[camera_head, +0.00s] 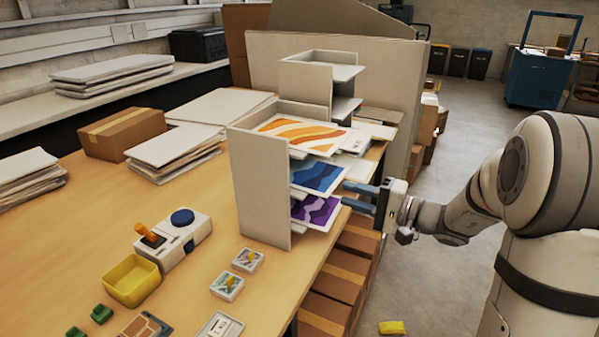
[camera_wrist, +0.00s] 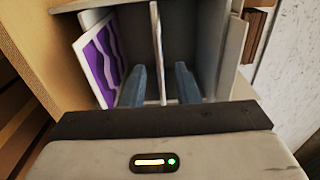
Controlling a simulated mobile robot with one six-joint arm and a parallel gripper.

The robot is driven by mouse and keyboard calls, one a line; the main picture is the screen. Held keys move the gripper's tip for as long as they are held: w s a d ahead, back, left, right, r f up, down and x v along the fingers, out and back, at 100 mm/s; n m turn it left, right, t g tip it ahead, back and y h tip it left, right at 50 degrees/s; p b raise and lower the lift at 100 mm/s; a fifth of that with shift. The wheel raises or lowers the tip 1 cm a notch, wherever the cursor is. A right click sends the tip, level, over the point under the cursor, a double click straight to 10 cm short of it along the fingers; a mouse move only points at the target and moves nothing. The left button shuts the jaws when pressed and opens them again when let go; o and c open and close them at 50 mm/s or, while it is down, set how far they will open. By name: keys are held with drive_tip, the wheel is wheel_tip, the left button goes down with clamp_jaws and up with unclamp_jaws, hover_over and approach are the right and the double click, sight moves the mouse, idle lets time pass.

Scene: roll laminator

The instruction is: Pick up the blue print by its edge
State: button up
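The blue print (camera_head: 320,176) lies in the middle slot of a grey upright sorter (camera_head: 262,190), its front edge sticking out to the right. The orange print (camera_head: 302,134) is above it and the purple print (camera_head: 316,209) below. My gripper (camera_head: 352,196) is at the sorter's open side, turned so its fingers sit one above the other. In the wrist view my gripper (camera_wrist: 162,84) is open. A thin pale edge (camera_wrist: 156,50) stands between the fingers, apart from both. I cannot tell whether it is the blue print or its shelf. The purple print (camera_wrist: 104,62) is left of the fingers.
The sorter stands at the table's (camera_head: 200,285) right edge. Cardboard boxes (camera_head: 342,275) are stacked below. A laminator-like device (camera_head: 175,240), yellow bin (camera_head: 132,280) and small cards (camera_head: 227,286) lie in front. Sorter walls lie close to the fingers. Open floor (camera_head: 440,280) is to the right.

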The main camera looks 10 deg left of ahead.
sight(327, 189)
drive_tip(key=x, duration=0.2)
drive_tip(key=p+x, duration=0.1)
drive_tip(key=x, duration=0.2)
drive_tip(key=shift+s+a+r, duration=0.15)
drive_tip(key=shift+s+a, duration=0.1)
drive_tip(key=shift+a, duration=0.3)
drive_tip(key=shift+w+a+p, duration=0.15)
drive_tip(key=shift+a+p, duration=0.1)
drive_tip(key=shift+p, duration=0.05)
clamp_jaws()
